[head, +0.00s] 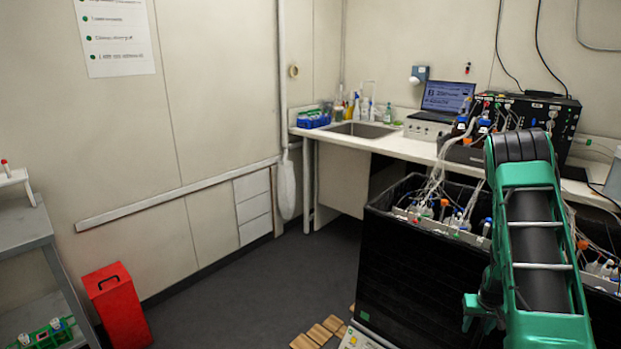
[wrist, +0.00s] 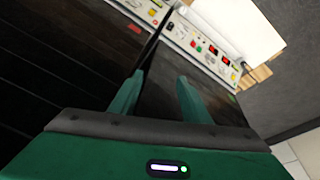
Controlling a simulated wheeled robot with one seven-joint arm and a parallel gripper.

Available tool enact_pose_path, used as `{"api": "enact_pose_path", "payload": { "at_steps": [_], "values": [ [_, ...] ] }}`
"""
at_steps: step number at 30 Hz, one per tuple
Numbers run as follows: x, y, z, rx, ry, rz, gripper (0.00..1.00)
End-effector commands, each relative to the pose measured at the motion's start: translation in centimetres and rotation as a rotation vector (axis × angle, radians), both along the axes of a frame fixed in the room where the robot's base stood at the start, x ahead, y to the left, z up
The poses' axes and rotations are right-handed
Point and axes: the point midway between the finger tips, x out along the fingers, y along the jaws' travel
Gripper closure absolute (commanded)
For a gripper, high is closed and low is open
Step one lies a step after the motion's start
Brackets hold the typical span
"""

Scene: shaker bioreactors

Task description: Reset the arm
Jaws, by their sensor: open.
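My green and black arm (head: 535,230) rises at the right of the head view, in front of the black shaker bioreactor cabinet (head: 400,270). My gripper shows in the wrist view (wrist: 160,95), with its two green fingers apart and nothing between them. The fingers point toward the dark cabinet side and a control panel (wrist: 205,50) with buttons and red displays. In the head view my gripper's fingertips are hidden; only a green part of the arm shows low beside the cabinet.
The cabinet top holds several tubed vessels (head: 445,215). Behind it a counter carries a sink (head: 360,130), a laptop (head: 447,98) and a black control unit. Wooden pieces (head: 318,335) lie on the floor. A red box (head: 117,305) and grey shelf (head: 30,245) stand left. The middle floor is clear.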

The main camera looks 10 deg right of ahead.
Motion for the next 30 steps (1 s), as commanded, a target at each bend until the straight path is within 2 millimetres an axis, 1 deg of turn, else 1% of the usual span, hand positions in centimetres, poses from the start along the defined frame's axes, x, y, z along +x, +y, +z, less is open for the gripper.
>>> {"api": "enact_pose_path", "payload": {
  "at_steps": [1, 3, 8, 9, 15, 20, 24, 26, 30],
  "values": [
    [0.1, 0.5, 2.3, 0.001, -0.002, -0.005, 0.57],
    [-0.4, 1.2, 4.9, 0.006, 0.009, -0.013, 0.57],
    [-1.8, 3.1, 10.6, 0.019, 0.029, -0.029, 0.57],
    [-2.2, 3.6, 12.0, 0.021, 0.034, -0.034, 0.57],
    [-5.1, 6.5, 18.3, 0.042, 0.057, -0.054, 0.57],
    [-8.1, 8.9, 22.8, 0.06, 0.077, -0.071, 0.57],
    [-11.2, 11.1, 26.3, 0.077, 0.093, -0.085, 0.57],
    [-12.6, 12.1, 27.6, 0.086, 0.1, -0.091, 0.57],
    [-16.0, 14.4, 30.4, 0.103, 0.116, -0.103, 0.57]
  ]
}}
